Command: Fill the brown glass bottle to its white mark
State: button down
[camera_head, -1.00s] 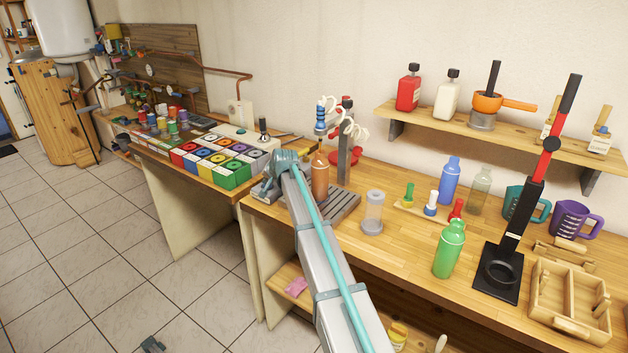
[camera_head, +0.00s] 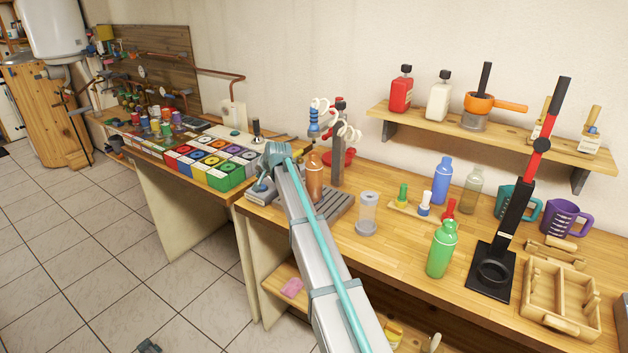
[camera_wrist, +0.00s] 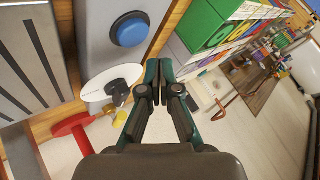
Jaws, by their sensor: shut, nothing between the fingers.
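The brown bottle (camera_head: 315,180) stands upright on the slotted grey tray (camera_head: 338,206), under the tap stand (camera_head: 339,150) with its blue and red handles and white coils. Its white mark and fill level cannot be made out. My gripper (camera_head: 277,151) is to the left of the bottle, apart from it in the picture, above the tray's left end. In the wrist view my gripper (camera_wrist: 159,68) is shut and empty, its tips near a grey box with a blue button (camera_wrist: 128,31). The slotted tray (camera_wrist: 30,60) shows at the left there; the bottle cannot be made out.
Coloured boxes (camera_head: 224,176) fill the left bench. A shelf (camera_head: 490,135) hangs on the wall. Some bench front is clear.

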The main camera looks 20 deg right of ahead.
jog(key=shift+r+p, duration=0.55)
jog(key=shift+r, duration=1.1)
